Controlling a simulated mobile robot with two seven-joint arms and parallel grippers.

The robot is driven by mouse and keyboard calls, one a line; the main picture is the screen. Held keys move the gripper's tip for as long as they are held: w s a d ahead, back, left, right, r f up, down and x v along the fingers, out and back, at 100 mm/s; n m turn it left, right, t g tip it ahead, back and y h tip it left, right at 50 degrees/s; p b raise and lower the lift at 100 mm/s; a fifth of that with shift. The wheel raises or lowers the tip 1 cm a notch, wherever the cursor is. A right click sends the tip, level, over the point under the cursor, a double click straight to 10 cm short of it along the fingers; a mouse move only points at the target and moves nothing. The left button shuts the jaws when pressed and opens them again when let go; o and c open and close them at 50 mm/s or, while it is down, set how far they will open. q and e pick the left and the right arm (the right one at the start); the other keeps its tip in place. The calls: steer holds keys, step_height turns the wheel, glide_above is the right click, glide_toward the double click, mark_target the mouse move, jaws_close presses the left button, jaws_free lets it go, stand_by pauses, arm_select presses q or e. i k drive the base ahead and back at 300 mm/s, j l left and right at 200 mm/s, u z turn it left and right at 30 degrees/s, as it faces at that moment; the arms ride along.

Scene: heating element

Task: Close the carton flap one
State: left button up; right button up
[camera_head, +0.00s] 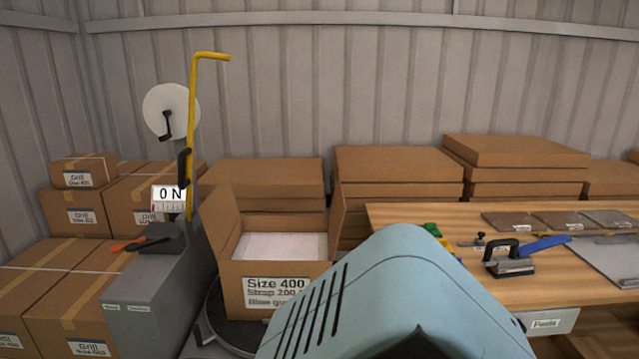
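An open brown carton (244,293) stands left of the table on a dark round base (213,318). A label reading "Size 400" is on its front. Its left flap (219,222) stands up and leans outward. Its right flap (338,222) also stands up. A flat white surface (284,246) shows inside the carton. I cannot tell which flap is flap one. The carton's lower right is hidden behind a pale blue shape in the foreground. Neither of my grippers is in view.
A grey strapping stand (150,290) with a "0 N" display (168,196) and a yellow bent bar (193,120) is close left of the carton. Stacked boxes (400,165) stand behind. The wooden table (570,287) at right holds a black-handled tool (510,262) and plates.

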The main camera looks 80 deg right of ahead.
mark_target(337, 214)
steer(key=z, duration=2.7)
steer(key=i+l+z, duration=0.1)
steer(key=l, duration=0.3)
steer(key=i+l, duration=0.25)
steer(key=i+l+z, duration=0.15)
steer(key=l, duration=0.35)
steer(key=i+l, duration=0.25)
steer(key=l+z, duration=0.05)
steer(key=l, duration=0.1)
